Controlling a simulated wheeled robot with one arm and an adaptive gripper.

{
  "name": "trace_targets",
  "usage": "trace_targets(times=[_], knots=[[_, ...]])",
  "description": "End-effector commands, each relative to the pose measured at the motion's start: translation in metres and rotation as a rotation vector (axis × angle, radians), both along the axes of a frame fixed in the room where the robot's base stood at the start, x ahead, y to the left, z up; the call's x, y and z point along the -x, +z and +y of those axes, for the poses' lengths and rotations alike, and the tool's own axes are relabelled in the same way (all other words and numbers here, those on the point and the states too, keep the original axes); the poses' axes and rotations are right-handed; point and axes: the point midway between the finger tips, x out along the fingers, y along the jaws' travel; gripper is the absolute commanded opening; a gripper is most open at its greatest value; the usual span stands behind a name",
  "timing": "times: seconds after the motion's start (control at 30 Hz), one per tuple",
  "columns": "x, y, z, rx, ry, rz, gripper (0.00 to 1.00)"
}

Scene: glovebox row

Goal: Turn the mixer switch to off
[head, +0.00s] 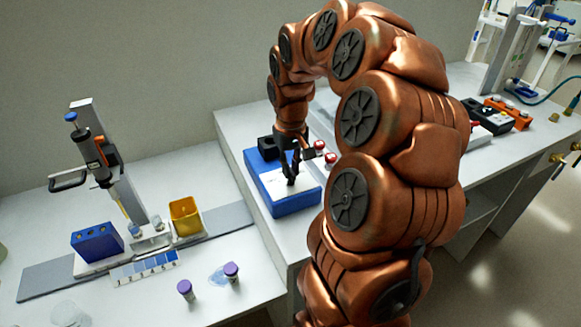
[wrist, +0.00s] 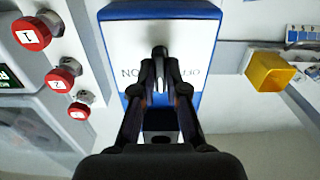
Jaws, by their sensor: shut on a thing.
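The mixer is a blue box (head: 294,206) with a white top plate, below my arm in the head view. In the wrist view the blue box (wrist: 213,12) carries upside-down labels on its white plate, ON at left and OFF at right. A dark switch (wrist: 160,50) stands between the labels. My gripper (wrist: 160,68) is shut on the switch, and its fingers cover the lower part. In the head view my gripper (head: 291,178) reaches down onto the white plate. Which label the switch points to is hard to tell.
Red-capped knobs (wrist: 60,78) stand close beside the box at left in the wrist view. A yellow container (head: 185,217) and a blue tube rack (head: 97,243) stand on the lower bench at left. Two purple-capped vials (head: 231,272) are near its front.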

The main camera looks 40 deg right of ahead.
Motion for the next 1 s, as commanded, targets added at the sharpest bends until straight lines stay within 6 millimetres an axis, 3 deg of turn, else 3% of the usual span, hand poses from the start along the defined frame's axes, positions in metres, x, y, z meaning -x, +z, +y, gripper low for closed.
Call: trace_targets(times=[0.5,0.9,0.93,1.0], knots=[[-0.0006,-0.0011,0.0008,0.000,0.419,-0.001,0.00],[-0.0004,0.0000,0.0006,0.000,0.453,-0.001,0.00],[-0.0004,0.0000,0.0006,0.000,0.453,-0.001,0.14],[-0.0003,0.0001,0.0005,0.000,0.452,-0.001,0.22]])
